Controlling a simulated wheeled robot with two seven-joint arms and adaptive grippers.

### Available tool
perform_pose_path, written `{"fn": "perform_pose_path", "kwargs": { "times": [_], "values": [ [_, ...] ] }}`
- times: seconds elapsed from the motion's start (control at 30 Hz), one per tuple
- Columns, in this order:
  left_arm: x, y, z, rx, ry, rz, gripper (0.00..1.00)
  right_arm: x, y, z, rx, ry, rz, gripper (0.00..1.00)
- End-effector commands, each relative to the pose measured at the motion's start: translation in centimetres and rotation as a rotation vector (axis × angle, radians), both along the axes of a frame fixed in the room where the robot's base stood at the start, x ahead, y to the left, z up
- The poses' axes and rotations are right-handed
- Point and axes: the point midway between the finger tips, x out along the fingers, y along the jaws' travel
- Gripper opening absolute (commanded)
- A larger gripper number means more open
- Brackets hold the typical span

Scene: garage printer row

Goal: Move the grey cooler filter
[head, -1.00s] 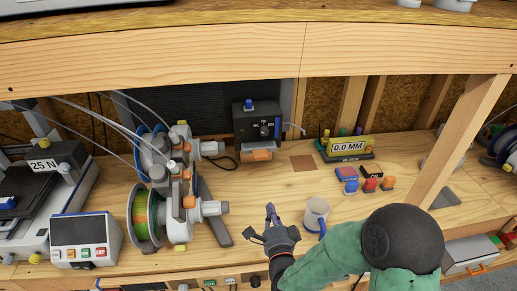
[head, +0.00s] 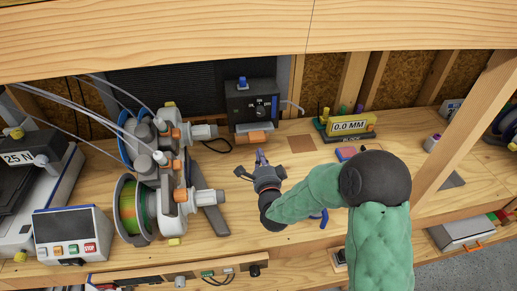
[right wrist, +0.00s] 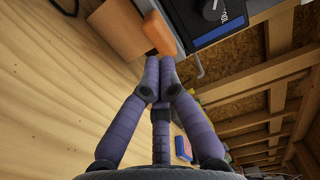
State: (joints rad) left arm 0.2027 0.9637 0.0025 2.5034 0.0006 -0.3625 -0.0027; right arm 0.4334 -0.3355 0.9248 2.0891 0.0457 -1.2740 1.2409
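No part is clearly marked as the grey cooler filter; I cannot tell which thing it is. A dark grey ribbed panel (head: 160,92) stands against the back wall. My right gripper (head: 261,153) is over the bench, in front of the black box (head: 251,103) with its knob and orange block (head: 257,137). In the right wrist view the fingertips (right wrist: 159,68) are together, with nothing seen between them, close to the orange block (right wrist: 160,33). A blue curved piece (head: 320,216) shows beside my right forearm, which hides what is around it. My left gripper is not in view.
Spool holders (head: 165,175) stand left of my gripper, and a control panel (head: 70,235) is at the front left. A brown square (head: 302,144) lies right of the box. The 0.0 MM gauge (head: 350,126) is farther right. A wooden post (head: 455,150) slants at the right.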

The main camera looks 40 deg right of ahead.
Motion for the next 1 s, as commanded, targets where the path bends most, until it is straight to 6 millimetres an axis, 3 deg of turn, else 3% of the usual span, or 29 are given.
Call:
{"fn": "perform_pose_path", "kwargs": {
  "times": [0.3,0.77,1.0],
  "values": [
    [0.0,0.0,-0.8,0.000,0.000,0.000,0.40,3.3,-1.8,-0.1,0.000,0.000,0.000,0.00],
    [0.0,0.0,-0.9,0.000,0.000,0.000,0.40,3.7,-2.0,0.0,0.000,-0.001,0.000,0.00],
    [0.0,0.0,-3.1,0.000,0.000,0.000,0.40,5.5,-3.1,-0.4,-0.002,-0.004,0.000,0.00]
  ]
}}
